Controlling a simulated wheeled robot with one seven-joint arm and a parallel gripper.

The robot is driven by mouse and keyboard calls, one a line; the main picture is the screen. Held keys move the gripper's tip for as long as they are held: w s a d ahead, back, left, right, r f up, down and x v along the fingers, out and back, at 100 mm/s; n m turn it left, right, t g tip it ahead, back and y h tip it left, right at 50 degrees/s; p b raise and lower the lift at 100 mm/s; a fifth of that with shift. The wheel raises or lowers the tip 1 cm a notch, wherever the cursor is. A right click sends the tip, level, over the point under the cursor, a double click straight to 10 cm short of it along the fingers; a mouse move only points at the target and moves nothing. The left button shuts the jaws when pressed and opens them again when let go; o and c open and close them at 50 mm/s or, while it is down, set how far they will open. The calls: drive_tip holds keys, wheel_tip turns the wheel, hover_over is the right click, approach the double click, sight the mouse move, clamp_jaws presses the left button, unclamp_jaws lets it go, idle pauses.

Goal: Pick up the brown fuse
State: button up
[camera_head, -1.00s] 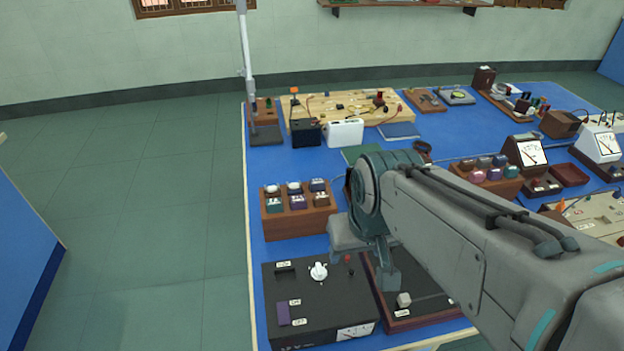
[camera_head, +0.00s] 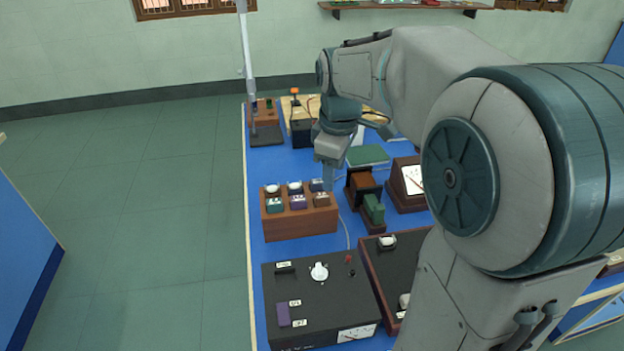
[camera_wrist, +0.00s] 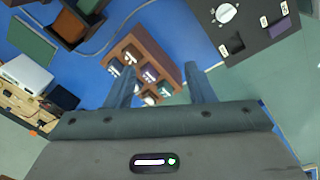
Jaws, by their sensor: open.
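The brown fuse (camera_head: 321,201) sits at the front right of a wooden rack (camera_head: 298,227) in the head view, beside a purple and a green fuse. In the wrist view the brown fuse (camera_wrist: 131,56) is near the upper-left end of the rack. My gripper (camera_head: 328,184) points down above the right back part of the rack and partly hides the blue fuse there. In the wrist view my gripper (camera_wrist: 159,70) is open with nothing between its fingers, and the brown fuse lies toward the left finger.
A black control box (camera_head: 318,290) stands in front of the rack. A brown and green device (camera_head: 367,190) stands to its right, with a thin cable between. A green board (camera_head: 366,155) lies behind.

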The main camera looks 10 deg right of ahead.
sight(322, 195)
drive_tip(key=w+f+n+g, duration=0.1)
drive_tip(key=w+f+n, duration=0.2)
drive_tip(key=w+n, duration=0.55)
drive_tip(key=shift+m, duration=0.85)
drive_tip(key=f, duration=0.4)
drive_tip(key=w+f, duration=0.1)
drive_tip(key=f, duration=0.8)
drive_tip(key=shift+w+d+f, duration=0.1)
drive_tip(key=shift+w+f, duration=0.15)
drive_tip(key=shift+w, duration=0.15)
drive_tip(key=c, duration=1.1)
